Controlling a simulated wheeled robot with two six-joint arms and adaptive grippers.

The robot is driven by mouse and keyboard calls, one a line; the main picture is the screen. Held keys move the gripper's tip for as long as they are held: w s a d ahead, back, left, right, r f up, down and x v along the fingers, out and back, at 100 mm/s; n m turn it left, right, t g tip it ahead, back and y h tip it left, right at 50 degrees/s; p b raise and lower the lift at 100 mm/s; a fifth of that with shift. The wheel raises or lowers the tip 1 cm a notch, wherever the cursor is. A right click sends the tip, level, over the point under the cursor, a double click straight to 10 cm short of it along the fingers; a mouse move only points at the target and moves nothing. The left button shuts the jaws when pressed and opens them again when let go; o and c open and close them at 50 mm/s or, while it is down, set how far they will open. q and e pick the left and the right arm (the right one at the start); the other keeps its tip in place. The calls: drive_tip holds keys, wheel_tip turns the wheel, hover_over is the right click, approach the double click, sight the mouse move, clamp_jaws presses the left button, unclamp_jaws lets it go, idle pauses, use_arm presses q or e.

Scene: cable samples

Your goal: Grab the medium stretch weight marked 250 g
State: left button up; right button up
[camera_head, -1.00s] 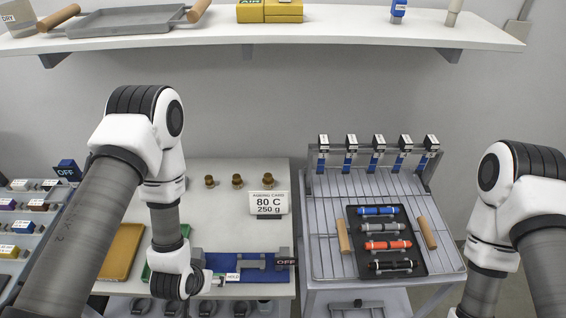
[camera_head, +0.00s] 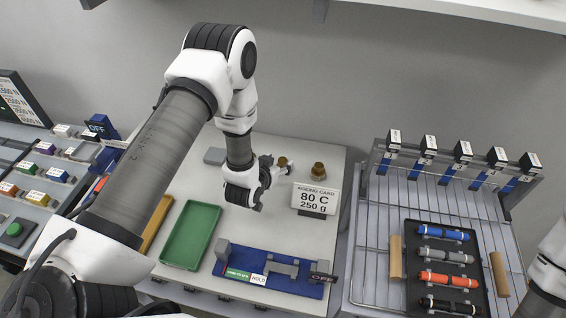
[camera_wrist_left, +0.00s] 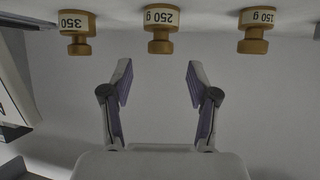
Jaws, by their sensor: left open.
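The medium weight marked 250 g (camera_wrist_left: 162,27) is a brass knobbed piece. It shows upside down in the left wrist view, between the 350 g weight (camera_wrist_left: 77,33) and the 150 g weight (camera_wrist_left: 256,30). My left gripper (camera_wrist_left: 160,80) is open and empty. The 250 g weight lies in line with the gap between its fingers, beyond the tips. In the head view, my left gripper (camera_head: 268,168) is beside one brass weight (camera_head: 283,162); another (camera_head: 317,170) stands to the right. The third is hidden behind my arm. My right gripper is out of view.
The ageing card (camera_head: 315,198), reading 80 C and 250 g, stands right of the gripper. A green tray (camera_head: 190,236) and a blue fixture (camera_head: 270,270) lie in front. A wire rack (camera_head: 375,250) with cable samples is at the right.

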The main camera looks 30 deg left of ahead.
sight(282, 160)
use_arm(q)
drive_tip(key=x, duration=0.2)
drive_tip(key=p+x, duration=0.1)
drive_tip(key=x, duration=0.2)
drive_tip(key=shift+f+p, duration=0.3)
drive_tip(key=shift+f, duration=0.1)
drive_tip(key=shift+s+r, duration=0.1)
drive_tip(key=shift+s, duration=0.05)
drive_tip(key=shift+c, duration=0.7)
drive_tip(key=shift+s+r, duration=0.1)
drive_tip(key=shift+s, duration=0.05)
drive_tip(key=c, duration=0.6)
clamp_jaws()
